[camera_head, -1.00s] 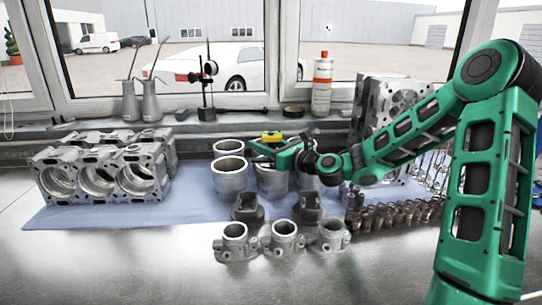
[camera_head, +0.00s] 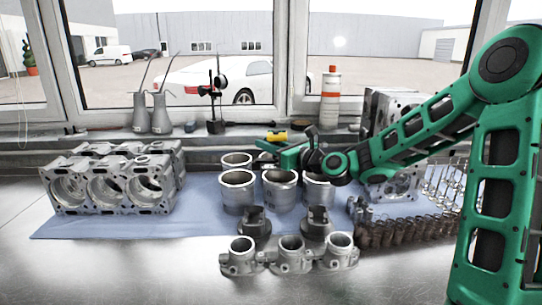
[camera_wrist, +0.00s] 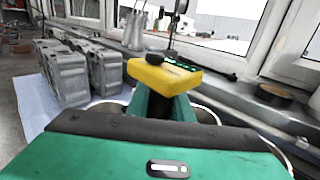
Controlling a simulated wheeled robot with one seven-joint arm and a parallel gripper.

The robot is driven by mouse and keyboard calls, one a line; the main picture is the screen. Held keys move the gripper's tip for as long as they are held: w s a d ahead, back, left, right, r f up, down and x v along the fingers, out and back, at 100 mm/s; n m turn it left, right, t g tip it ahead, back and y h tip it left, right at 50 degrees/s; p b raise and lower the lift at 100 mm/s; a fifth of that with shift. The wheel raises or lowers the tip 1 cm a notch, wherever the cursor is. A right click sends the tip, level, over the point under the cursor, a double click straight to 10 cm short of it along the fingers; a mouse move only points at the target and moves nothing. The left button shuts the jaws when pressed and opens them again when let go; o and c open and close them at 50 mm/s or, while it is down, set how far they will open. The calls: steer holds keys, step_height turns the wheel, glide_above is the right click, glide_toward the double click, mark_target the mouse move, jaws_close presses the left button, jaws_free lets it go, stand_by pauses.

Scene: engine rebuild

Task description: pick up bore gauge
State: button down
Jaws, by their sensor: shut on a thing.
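The bore gauge shows a yellow block-shaped body with a dark knob on top; it is seen in the wrist view (camera_wrist: 163,75) and, small, in the head view (camera_head: 277,136). My gripper (camera_head: 272,147) is shut on it, above the metal cylinder sleeves (camera_head: 280,190). In the wrist view the green fingers (camera_wrist: 158,108) meet at the yellow body. Whatever part of the gauge lies below the fingers is hidden.
Engine blocks (camera_head: 110,185) stand at left on the blue mat (camera_head: 110,225). Throttle-like housings (camera_head: 290,255) sit in front of the sleeves. Springs (camera_head: 395,230) and a cylinder head (camera_head: 390,183) are at right. Oil cans (camera_head: 160,115), a gauge stand (camera_head: 215,127) and a bottle (camera_head: 330,100) line the sill.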

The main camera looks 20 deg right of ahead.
steer(key=s+a+r, duration=0.4)
steer(key=a+r, duration=0.5)
steer(key=shift+a, duration=0.3)
stand_by(0.5)
